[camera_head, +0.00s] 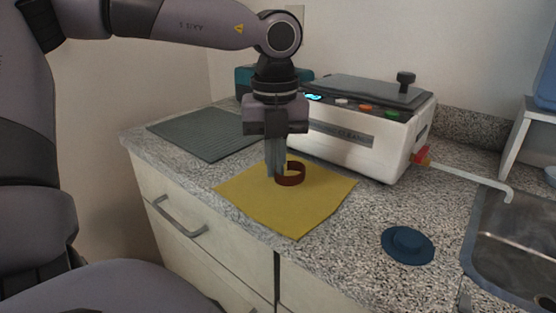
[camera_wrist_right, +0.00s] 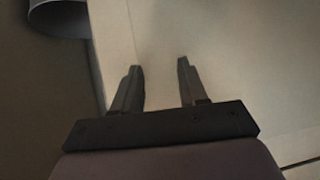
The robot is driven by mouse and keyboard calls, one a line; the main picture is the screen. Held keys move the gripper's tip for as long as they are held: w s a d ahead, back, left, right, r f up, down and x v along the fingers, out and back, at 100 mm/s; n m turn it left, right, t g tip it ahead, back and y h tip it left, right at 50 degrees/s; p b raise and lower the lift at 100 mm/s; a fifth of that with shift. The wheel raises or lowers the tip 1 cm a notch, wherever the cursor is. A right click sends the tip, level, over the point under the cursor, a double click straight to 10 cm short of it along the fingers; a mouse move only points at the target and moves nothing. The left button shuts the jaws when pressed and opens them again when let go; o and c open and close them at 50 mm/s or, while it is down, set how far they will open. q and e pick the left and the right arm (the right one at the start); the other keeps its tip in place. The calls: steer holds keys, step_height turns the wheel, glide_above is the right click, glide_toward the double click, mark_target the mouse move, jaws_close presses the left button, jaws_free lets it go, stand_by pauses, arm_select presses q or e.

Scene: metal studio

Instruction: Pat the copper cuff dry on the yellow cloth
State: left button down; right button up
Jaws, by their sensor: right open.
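The copper cuff (camera_head: 291,175) is a dark red-brown open ring. It stands at the middle of the yellow cloth (camera_head: 295,215), which lies flat on the counter. My left gripper (camera_head: 275,174) points straight down at the cuff's left side. Its fingers are close together at the cuff's wall and look shut on it; they hide that part of the ring. The cuff is at the cloth's surface, but I cannot tell whether it presses on it. My right gripper (camera_wrist_right: 159,68) shows in the right wrist view, open and empty, facing a pale cabinet surface.
A white machine (camera_head: 365,140) with a grey lid stands behind the cloth. A ribbed grey mat (camera_head: 205,133) lies at the back left. A blue round lid-like object (camera_head: 408,244) and a steel sink (camera_head: 515,245) are at the right.

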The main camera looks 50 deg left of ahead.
arm_select(q)
steer(key=shift+s+a+r+p, duration=0.15)
steer(key=shift+s+r, duration=0.05)
steer(key=shift+r, duration=0.2)
steer(key=shift+s+a+r+p, duration=0.1)
steer(key=shift+s+r+p, duration=0.1)
steer(key=shift+r, duration=0.15)
step_height(320, 180, up, 7)
steer(key=p, duration=0.5)
